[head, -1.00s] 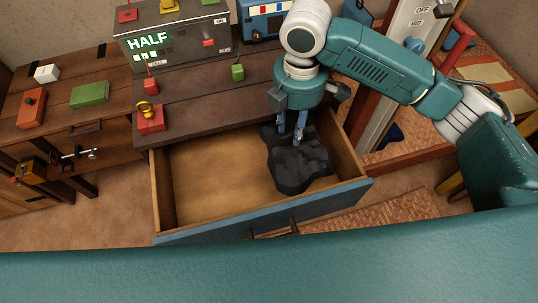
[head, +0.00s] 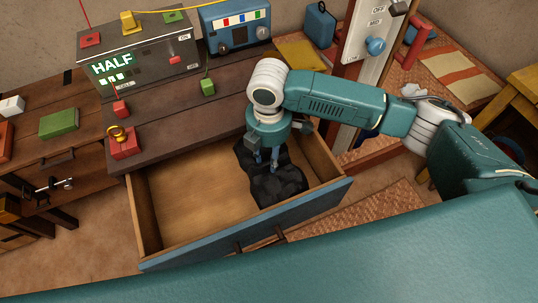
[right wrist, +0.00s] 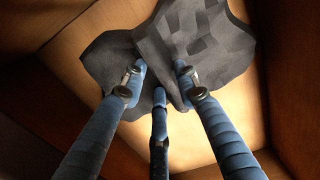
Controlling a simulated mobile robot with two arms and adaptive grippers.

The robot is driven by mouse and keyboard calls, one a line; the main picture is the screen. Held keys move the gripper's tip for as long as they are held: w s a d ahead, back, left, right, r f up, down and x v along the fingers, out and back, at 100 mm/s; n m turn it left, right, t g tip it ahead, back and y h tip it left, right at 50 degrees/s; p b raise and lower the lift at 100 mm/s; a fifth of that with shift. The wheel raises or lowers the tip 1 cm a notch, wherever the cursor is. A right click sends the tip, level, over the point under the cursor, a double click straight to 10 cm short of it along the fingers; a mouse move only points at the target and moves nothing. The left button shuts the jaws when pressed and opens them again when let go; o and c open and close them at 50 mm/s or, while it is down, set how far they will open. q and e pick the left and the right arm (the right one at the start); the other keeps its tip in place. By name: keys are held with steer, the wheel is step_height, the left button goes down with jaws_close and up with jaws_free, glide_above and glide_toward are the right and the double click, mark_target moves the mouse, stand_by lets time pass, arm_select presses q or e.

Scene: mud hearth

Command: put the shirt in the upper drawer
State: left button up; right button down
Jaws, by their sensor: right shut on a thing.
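The shirt (head: 281,187) is a dark grey, crumpled cloth in the right part of the open drawer (head: 190,198). The drawer has a blue front and a bare wooden floor on its left side. My right gripper (head: 266,163) points down into the drawer and is shut on the shirt. In the right wrist view, the fingers (right wrist: 160,82) of my right gripper close around a fold of the shirt (right wrist: 215,45), which spreads over the pale drawer floor (right wrist: 75,65). Whether the cloth rests fully on the floor is hard to tell. My left gripper is not in view.
A grey box reading HALF (head: 155,62) and a blue device (head: 236,27) stand on the wooden top behind the drawer. A red block (head: 124,143) and a green block (head: 207,87) sit nearer its edge. A panel with a blue knob (head: 376,46) stands at right.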

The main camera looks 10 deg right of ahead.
mark_target(269, 159)
steer(key=c, duration=1.3)
jaws_free()
steer(key=shift+f, duration=0.1)
step_height(269, 159, up, 12)
steer(key=shift+d+r, duration=0.1)
steer(key=shift+r, duration=0.1)
